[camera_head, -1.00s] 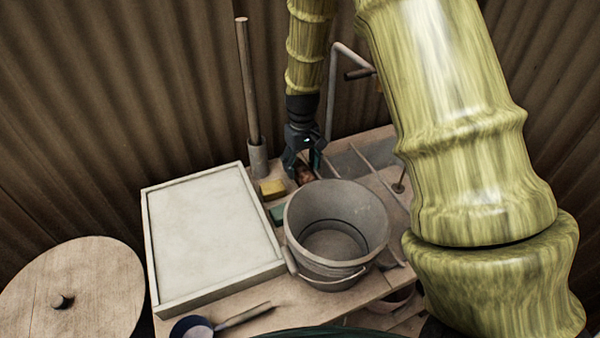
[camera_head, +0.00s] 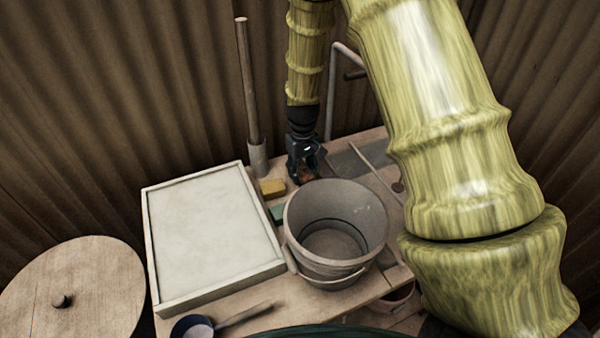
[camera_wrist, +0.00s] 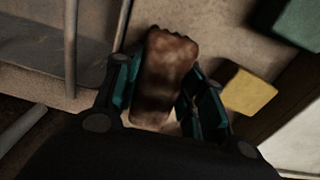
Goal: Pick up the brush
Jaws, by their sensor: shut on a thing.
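The brush (camera_wrist: 163,75) is a brown, blocky thing with a scalloped far edge in the wrist view. It sits between the two teal fingers of my gripper (camera_wrist: 160,95), which are shut on it. In the head view my gripper (camera_head: 305,174) points down behind the bucket, and only a small brown bit of the brush (camera_head: 307,177) shows, the rest hidden by the fingers. I cannot tell whether the brush touches the bench or is just above it.
A grey bucket (camera_head: 299,222) stands close in front of my gripper. A yellow block (camera_head: 272,188) and a green block (camera_head: 277,213) lie to the left. A pale framed tray (camera_head: 205,230) fills the bench's left side. An upright pole (camera_head: 248,85) stands in a holder behind.

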